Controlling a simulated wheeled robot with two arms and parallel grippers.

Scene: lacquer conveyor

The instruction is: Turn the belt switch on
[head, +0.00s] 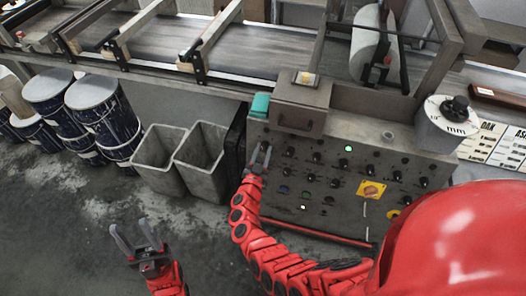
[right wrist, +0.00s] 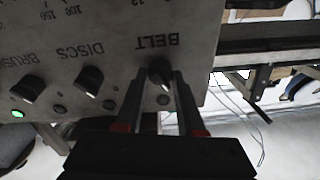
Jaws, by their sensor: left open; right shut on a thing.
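The belt switch (right wrist: 160,68) is a black rotary knob beside the upside-down word BELT on the grey control panel (head: 335,215). My right gripper (right wrist: 161,82) is shut on this knob, with one finger on each side. In the head view my right gripper (head: 261,152) is at the panel's upper left and largely hides the knob. The small round lamp (right wrist: 163,100) by the knob looks dark. The knob's exact pointing is hard to tell. My left gripper (head: 137,238) is open and empty, over the floor, away from the panel.
More knobs, including the DISCS knob (right wrist: 89,80), sit along the panel. One green lamp (head: 348,148) is lit. Grey bins (head: 200,158) and blue drums (head: 103,112) stand left of the panel. The conveyor (head: 240,45) runs behind. Floor around my left gripper is clear.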

